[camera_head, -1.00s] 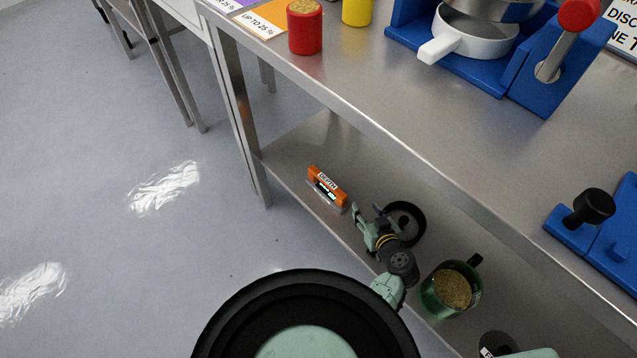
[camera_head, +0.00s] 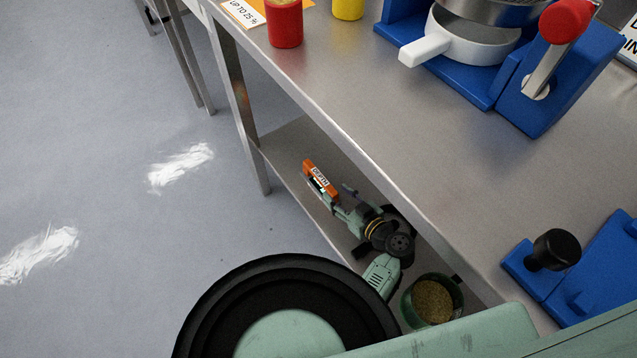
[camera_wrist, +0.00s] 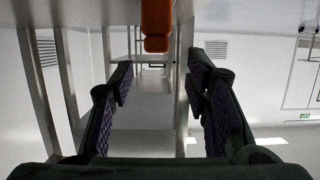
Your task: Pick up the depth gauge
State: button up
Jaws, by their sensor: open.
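The depth gauge (camera_head: 319,176) is orange with a white label and a small dark display. It lies on the lower steel shelf near its left end. My gripper (camera_head: 342,198) is low at the shelf, right beside the gauge's near right end. In the wrist view, my gripper (camera_wrist: 160,85) has its two dark pads spread wide. There the orange gauge (camera_wrist: 156,25) shows at the top, centred between the pads, with nothing held. I cannot tell in the head view whether a fingertip touches the gauge.
The upper steel tabletop (camera_head: 400,140) overhangs the lower shelf (camera_head: 285,150). A green mug (camera_head: 432,300) of grainy material stands on the shelf beside my arm. A red container (camera_head: 284,25), a white pan (camera_head: 465,45) and blue fixtures (camera_head: 600,265) are above. The floor at left is clear.

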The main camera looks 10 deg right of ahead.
aim_at(326, 183)
jog(key=x, duration=0.9)
jog(key=shift+d+f, duration=0.1)
jog(key=shift+d, duration=0.05)
jog(key=shift+c, duration=0.3)
grip_shut()
